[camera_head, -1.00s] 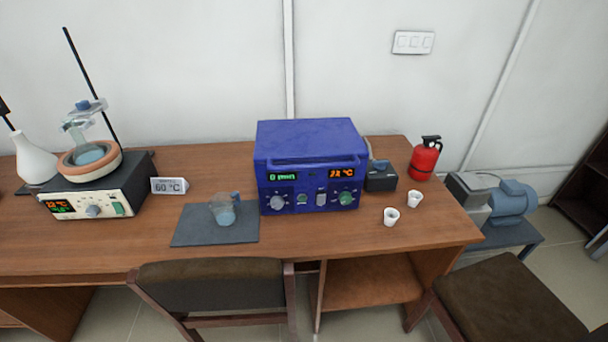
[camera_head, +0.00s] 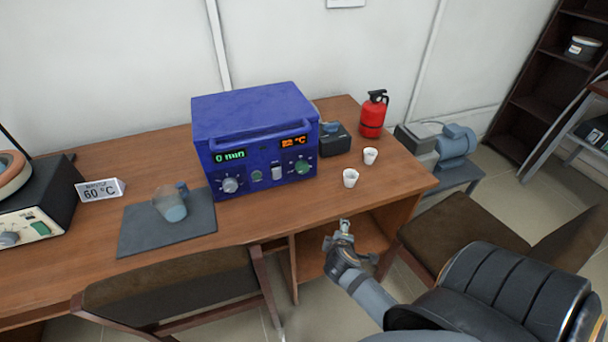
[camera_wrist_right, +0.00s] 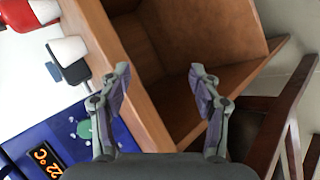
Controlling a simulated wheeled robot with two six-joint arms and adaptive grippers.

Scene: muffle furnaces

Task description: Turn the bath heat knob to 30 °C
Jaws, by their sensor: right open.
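The blue box-shaped unit (camera_head: 252,125) stands on the wooden desk with two lit displays. Its left display (camera_head: 230,155) reads 0 min; its orange right display (camera_head: 294,141) shows a °C value, its digits hard to read. A green-ringed knob (camera_head: 302,166) is under the °C display and a grey knob (camera_head: 230,185) under the minutes display. I cannot read their labels. My right gripper (camera_head: 345,228) is open and empty, in front of the desk, below and right of the unit. In the right wrist view its fingers (camera_wrist_right: 160,72) are apart, with the unit's panel (camera_wrist_right: 72,132) at lower left.
White cups (camera_head: 350,178), a small dark block (camera_head: 333,139) and a red extinguisher (camera_head: 373,114) are right of the unit. A beaker (camera_head: 170,204) on a dark mat (camera_head: 135,236), a 60 °C sign (camera_head: 101,189) and a hotplate (camera_head: 50,200) are left. Chairs (camera_head: 190,297) stand in front.

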